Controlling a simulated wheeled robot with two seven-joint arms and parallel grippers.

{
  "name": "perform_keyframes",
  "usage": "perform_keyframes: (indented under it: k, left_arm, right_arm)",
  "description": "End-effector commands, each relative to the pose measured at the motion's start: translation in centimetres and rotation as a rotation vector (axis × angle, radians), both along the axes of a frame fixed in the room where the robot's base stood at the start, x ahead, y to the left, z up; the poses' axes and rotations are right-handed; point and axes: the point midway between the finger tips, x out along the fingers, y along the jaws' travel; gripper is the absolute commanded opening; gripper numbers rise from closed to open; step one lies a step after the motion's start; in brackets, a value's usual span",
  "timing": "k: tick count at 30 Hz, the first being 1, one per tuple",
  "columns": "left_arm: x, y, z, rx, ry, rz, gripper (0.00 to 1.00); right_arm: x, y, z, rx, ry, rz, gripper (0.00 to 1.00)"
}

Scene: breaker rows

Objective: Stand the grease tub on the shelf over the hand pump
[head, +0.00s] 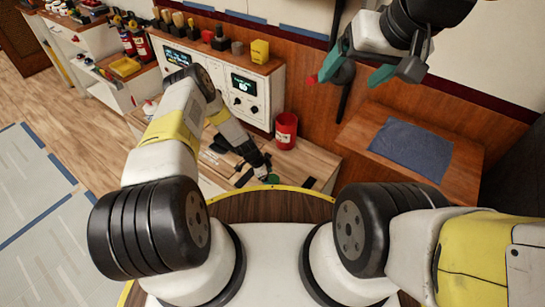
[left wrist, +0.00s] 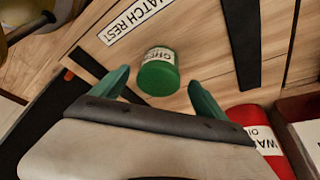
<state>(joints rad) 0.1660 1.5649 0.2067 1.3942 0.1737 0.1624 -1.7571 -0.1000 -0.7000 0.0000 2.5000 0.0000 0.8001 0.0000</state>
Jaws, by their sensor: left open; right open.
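The grease tub (left wrist: 158,76) has a green lid and a white label. In the left wrist view it sits on the wooden bench top, between and just beyond the fingertips. My left gripper (left wrist: 159,80) is open with a finger to each side, apart from the tub. In the head view my left gripper (head: 257,161) is low over the bench, and the tub is hard to make out. My right gripper (head: 366,75) is open and empty, high before the wall. A wooden shelf (head: 355,128) with a blue mat is at the right. I cannot clearly identify the hand pump.
A red waste oil bin (head: 286,131) stands on the bench near my left gripper; it also shows in the left wrist view (left wrist: 262,128). A white panel cabinet (head: 213,74) stands behind, with several small things on top. The blue mat (head: 412,148) looks clear.

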Motion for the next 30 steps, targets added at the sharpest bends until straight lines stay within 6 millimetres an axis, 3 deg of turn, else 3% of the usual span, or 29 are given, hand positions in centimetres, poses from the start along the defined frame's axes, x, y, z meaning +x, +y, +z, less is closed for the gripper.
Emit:
perform_keyframes:
  k: [6,14,27,30]
  left_arm:
    - [-0.1,-1.1,-2.6,0.0,0.0,-0.002,0.84]
    - [0.0,-1.1,-2.8,0.0,0.001,0.0,0.84]
    - [0.1,-1.2,-2.7,-0.001,0.0,0.0,0.0]
    - [0.1,-1.2,-2.7,-0.001,0.0,0.0,0.0]
  right_arm:
    - [0.0,0.0,0.0,0.0,0.0,0.0,0.8]
    - [0.0,0.0,0.0,0.0,0.0,0.0,0.8]
    - [0.0,0.0,0.0,0.0,0.0,0.0,0.8]
    - [0.0,0.0,0.0,0.0,0.0,0.0,0.8]
